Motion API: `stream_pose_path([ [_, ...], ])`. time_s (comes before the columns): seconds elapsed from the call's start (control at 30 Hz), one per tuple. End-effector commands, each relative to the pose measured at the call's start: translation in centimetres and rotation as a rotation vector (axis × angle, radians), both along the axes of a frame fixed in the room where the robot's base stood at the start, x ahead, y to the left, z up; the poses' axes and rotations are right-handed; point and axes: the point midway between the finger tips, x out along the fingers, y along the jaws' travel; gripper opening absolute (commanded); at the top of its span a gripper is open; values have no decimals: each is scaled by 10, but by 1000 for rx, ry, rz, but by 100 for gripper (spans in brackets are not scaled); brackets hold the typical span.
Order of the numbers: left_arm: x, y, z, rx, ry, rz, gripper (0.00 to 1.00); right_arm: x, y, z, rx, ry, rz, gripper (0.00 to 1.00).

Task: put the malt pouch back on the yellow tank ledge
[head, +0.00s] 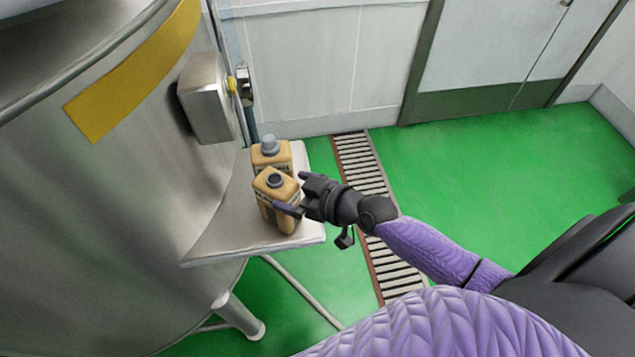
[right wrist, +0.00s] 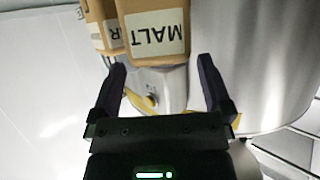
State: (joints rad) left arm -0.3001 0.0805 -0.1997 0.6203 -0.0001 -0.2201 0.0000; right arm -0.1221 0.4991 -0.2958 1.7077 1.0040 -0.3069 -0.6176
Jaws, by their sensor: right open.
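The malt pouch (head: 272,187), tan with a dark round spout top, stands upright on the grey metal ledge (head: 225,240) of the yellow-banded tank. Its MALT label (right wrist: 157,35) shows upside down in the right wrist view. My right gripper (head: 297,193) is open at the pouch's right side, with one finger in front of the pouch in the head view. In the right wrist view the open fingers (right wrist: 162,66) lie at either side of the pouch's lower end, with gaps between. I cannot tell whether they touch it. My left gripper is out of view.
A second tan pouch (head: 271,151) with a grey cap stands right behind the malt pouch, close against it. The steel tank (head: 120,190) rises at left, with a metal box (head: 207,100) above the ledge. The green floor (head: 470,160) is open at right, with a drain grate (head: 360,160).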

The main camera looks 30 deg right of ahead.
Motion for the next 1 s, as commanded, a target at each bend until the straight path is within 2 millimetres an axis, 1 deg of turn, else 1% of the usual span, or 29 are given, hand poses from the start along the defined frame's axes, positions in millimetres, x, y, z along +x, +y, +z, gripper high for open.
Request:
stream_pose_path([
  [0.03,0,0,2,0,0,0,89,-10,-6,4,-4,1,1,100],
  [0.1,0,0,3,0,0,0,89,-23,-12,10,-5,3,3,100],
  [0.2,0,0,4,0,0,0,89,-41,-22,19,-4,2,4,100],
  [0.3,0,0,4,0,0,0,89,-56,-31,25,-3,3,2,100],
  [0.4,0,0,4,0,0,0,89,-63,-34,29,0,2,2,100],
  [0.53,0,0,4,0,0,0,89,-65,-35,31,1,0,2,100],
  [0.57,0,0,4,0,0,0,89,-65,-36,29,-1,3,-3,100],
  [0.6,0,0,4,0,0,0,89,-65,-41,21,-11,18,-20,100],
  [0.63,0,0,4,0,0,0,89,-65,-47,9,-23,40,-46,100],
  [0.67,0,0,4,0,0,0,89,-67,-56,-8,-43,73,-82,100],
  [0.73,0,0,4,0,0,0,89,-82,-81,-69,-110,201,-194,100],
  [0.77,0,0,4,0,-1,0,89,-95,-89,-99,-142,273,-240,100],
  [0.8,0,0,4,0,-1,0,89,-118,-96,-139,-182,377,-292,100],
  [0.87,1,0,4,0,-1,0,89,-163,-95,-193,-240,540,-340,100],
  [0.9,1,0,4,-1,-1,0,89,-196,-88,-222,-275,647,-352,100],
  [0.93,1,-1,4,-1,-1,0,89,-220,-80,-239,-300,721,-352,100],
  [0.97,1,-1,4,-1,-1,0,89,-243,-72,-252,-320,788,-345,100],
  [1.0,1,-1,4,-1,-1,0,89,-271,-60,-265,-343,864,-330,100],
])
